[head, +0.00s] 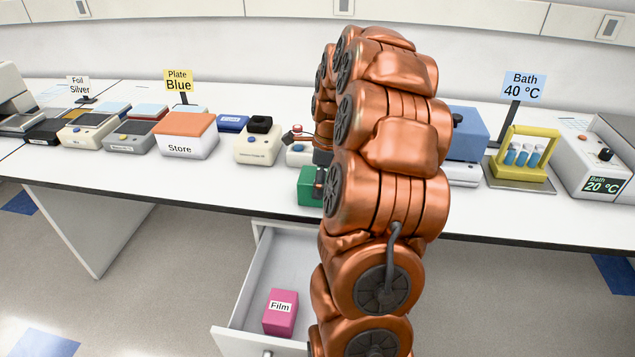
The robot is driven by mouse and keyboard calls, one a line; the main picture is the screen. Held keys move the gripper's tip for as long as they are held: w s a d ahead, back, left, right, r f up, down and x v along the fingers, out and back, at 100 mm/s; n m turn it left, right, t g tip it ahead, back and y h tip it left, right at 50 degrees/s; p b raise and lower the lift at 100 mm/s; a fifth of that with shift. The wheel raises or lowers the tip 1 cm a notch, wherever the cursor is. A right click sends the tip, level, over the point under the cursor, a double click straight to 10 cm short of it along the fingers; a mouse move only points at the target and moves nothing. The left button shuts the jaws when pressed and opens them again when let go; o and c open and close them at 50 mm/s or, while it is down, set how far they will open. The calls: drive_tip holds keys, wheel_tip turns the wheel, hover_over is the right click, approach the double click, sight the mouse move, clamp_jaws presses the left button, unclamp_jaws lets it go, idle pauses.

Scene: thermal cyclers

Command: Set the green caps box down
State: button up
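A green box (308,188) is at the front part of the bench top, just left of my arm. Its right side is partly covered, and no label on it can be read. My gripper (320,182) is at the green box, with a dark finger against its visible side. The rest of the gripper is hidden behind my copper-coloured arm, so its opening does not show. I cannot tell whether the box rests on the bench or is held just above it.
An open drawer (254,285) below the bench holds a pink Film box (281,312). The Store box (187,136), a cream device (258,146) and a blue box (467,133) stand on the bench. A yellow tube rack (521,166) is at right. Bare bench shows along the front edge.

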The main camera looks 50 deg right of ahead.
drive_tip(key=shift+d, duration=0.1)
drive_tip(key=o, duration=1.2)
drive_tip(key=shift+f, duration=0.1)
drive_tip(key=shift+c, duration=0.2)
wheel_tip(320, 180, up, 12)
drive_tip(key=s, duration=0.1)
drive_tip(key=shift+s+d, duration=0.15)
drive_tip(key=shift+d, duration=0.2)
drive_tip(key=s+a+f+n+g, duration=0.1)
drive_tip(key=s+a+n, duration=0.2)
drive_tip(key=a+n, duration=0.65)
drive_tip(key=s+a+f+n+g, duration=0.1)
drive_tip(key=s+a+f+n, duration=0.3)
drive_tip(key=a, duration=1)
drive_tip(key=s+a+f+n+g, duration=0.1)
drive_tip(key=s+a+f+n, duration=0.1)
drive_tip(key=s+a+n, duration=0.3)
drive_tip(key=s+a+f+n+g, duration=0.1)
drive_tip(key=s+a+n, duration=0.4)
drive_tip(key=s+n, duration=0.5)
drive_tip(key=shift+s+f+h, duration=0.4)
drive_tip(key=shift+s+f, duration=0.1)
drive_tip(key=shift+s, duration=0.15)
drive_tip(key=shift+n, duration=0.25)
